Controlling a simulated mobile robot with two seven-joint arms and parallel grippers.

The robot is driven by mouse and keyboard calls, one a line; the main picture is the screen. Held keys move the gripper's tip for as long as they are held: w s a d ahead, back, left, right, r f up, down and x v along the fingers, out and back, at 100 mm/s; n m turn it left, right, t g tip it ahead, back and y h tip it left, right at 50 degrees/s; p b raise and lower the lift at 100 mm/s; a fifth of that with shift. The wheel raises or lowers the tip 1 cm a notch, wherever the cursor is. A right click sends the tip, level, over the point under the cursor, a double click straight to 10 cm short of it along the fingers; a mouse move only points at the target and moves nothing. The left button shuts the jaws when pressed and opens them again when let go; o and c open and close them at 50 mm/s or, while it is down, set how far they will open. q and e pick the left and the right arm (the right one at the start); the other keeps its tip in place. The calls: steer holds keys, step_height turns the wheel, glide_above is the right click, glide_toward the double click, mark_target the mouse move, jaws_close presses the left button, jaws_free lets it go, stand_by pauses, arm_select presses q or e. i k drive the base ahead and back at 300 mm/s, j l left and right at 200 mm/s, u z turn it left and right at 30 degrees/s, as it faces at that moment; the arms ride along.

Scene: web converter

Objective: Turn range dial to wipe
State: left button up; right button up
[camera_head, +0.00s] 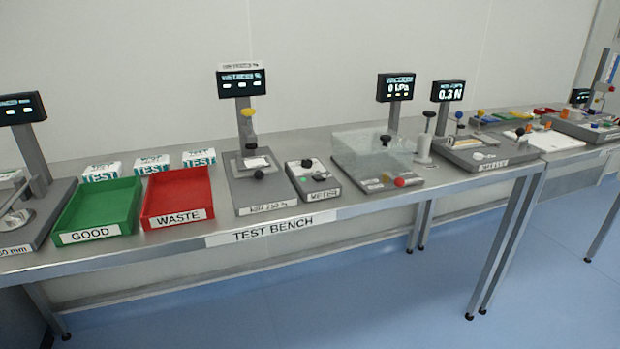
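No dial reads clearly as "range" or "wipe"; the lettering is too small to tell. A small grey box (318,184) on the test bench has a round dark-and-white fitting (307,164) on top and a black knob (334,178) near its front right. Its front label is blurred. To its left stands a grey instrument (259,193) with a yellow-topped post (248,113), a black knob (259,174) and a lit display (241,83). Which part is the range dial, and its setting, I cannot tell. Neither of my grippers is in view.
The steel test bench (345,207) runs across the view. A green GOOD tray (60,222) and a red WASTE tray (148,212) stand left. A clear-covered vacuum tester (335,146) and force tester (462,158) stand right. Blue floor (330,300) in front is clear.

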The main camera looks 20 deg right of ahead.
mark_target(305, 164)
steer(key=i+l+u, duration=0.25)
steer(key=l, duration=0.2)
steer(key=l+u, duration=0.25)
steer(key=l, duration=0.2)
steer(key=l+u, duration=0.25)
steer(key=l, duration=0.25)
